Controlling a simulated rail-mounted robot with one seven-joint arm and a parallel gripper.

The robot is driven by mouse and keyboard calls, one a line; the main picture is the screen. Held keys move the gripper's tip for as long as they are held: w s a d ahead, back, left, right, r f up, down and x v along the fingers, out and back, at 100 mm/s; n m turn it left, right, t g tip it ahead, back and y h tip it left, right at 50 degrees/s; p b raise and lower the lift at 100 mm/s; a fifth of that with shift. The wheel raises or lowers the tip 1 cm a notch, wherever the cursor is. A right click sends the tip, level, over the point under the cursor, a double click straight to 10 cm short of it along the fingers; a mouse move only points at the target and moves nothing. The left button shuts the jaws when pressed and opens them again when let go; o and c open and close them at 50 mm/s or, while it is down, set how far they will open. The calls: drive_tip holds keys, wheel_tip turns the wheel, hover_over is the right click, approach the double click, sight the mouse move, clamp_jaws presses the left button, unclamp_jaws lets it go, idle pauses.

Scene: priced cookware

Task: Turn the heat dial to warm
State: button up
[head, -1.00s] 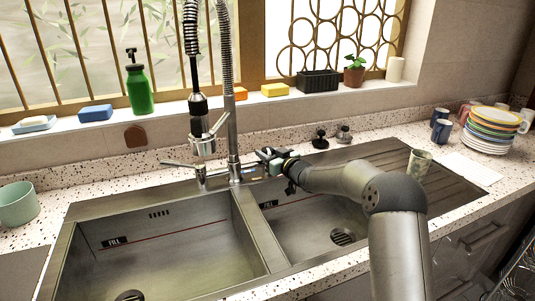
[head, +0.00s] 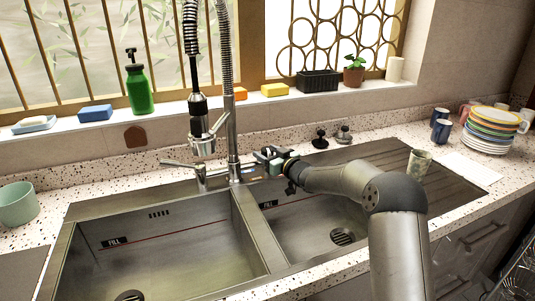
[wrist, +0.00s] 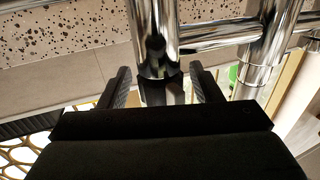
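A chrome tap (head: 233,130) with a tall column and spring hose stands behind the sink. In the wrist view its shiny metal body (wrist: 155,32) comes down between my fingers and ends in a dark piece. That dark piece could be the heat dial, but I see no markings, so I cannot tell. My gripper (head: 264,156) is just right of the tap's column in the head view. In the wrist view my gripper (wrist: 161,78) is open, one finger on each side of the metal piece, with gaps showing. No warm setting is readable.
A double steel sink (head: 160,250) lies below. The tap's side lever (head: 182,164) points left. A green bottle (head: 138,88) and sponges line the sill.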

drive_tip(key=b+v, duration=0.2)
drive_tip(key=v, duration=1.5)
drive_tip(key=shift+s, duration=0.2)
drive_tip(key=shift+d+r, duration=0.1)
drive_tip(key=shift+d, duration=0.05)
drive_tip(key=shift+c, duration=0.2)
